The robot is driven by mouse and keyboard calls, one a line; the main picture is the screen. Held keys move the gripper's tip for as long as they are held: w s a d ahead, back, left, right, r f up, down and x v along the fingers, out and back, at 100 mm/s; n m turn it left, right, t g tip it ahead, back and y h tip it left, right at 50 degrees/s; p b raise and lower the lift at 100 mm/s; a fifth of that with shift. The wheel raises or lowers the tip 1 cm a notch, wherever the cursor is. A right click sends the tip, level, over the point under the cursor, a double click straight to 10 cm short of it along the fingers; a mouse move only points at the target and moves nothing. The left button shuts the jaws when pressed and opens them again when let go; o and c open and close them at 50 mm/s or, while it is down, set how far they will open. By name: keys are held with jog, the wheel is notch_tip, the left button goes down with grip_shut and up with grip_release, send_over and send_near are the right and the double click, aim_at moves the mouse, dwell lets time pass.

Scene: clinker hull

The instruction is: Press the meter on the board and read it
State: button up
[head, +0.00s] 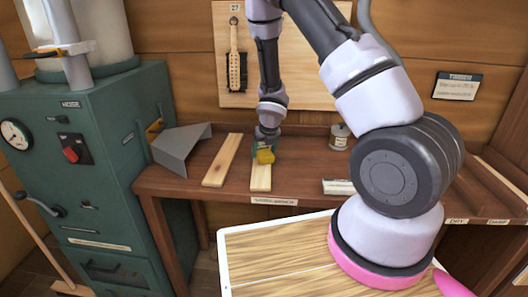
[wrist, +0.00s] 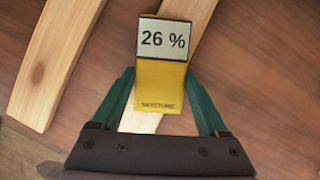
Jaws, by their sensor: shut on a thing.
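The yellow meter (head: 265,156) is on a light wooden board (head: 261,177) on the bench. In the wrist view the meter (wrist: 160,75) shows a display reading "26 %". My gripper (wrist: 161,98) has its green fingers on both sides of the meter and is shut on it. The meter's underside is hidden, so I cannot tell how firmly it touches the board (wrist: 200,15) beneath it. In the head view my gripper (head: 264,148) is at the far end of that board.
A second board (head: 221,160) lies to the left on the bench (head: 320,180). A grey metal chute (head: 181,148) sticks out from the green machine (head: 65,140). A small tin (head: 340,137) stands on the right. A brush (head: 237,62) hangs on the wall panel. Trays labelled "DRY" and "DAMP" are at right.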

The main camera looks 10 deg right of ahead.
aim_at(264, 152)
jog(key=shift+s+f, duration=0.1)
jog(key=shift+s, duration=0.05)
dwell(0.3)
jog(key=shift+r, duration=4.1)
